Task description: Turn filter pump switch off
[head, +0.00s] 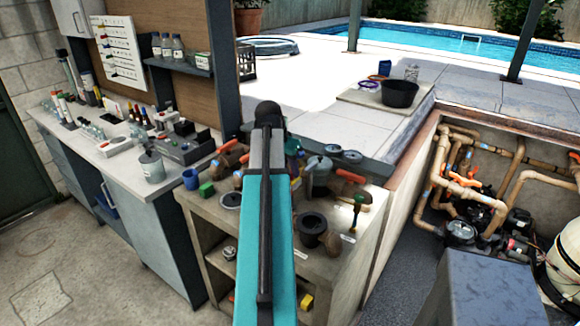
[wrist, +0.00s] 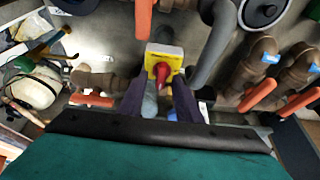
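In the wrist view, a yellow switch box (wrist: 164,54) with a red rotary knob (wrist: 162,73) is in the upper middle. My gripper (wrist: 160,86) is open, with its two dark purple fingers apart, one toward each side of the knob. The knob is just beyond or between the fingertips; contact is not clear. Its on or off setting cannot be read. In the head view, my teal arm runs up the middle and my gripper is not distinguishable. The switch cannot be made out there.
Brown pipes with orange handles (wrist: 258,95) and a grey hose (wrist: 215,45) crowd the switch in the wrist view. In the head view, a cluttered bench (head: 340,240) lies around my arm. A pit with pipes and pumps (head: 460,232) is at the right.

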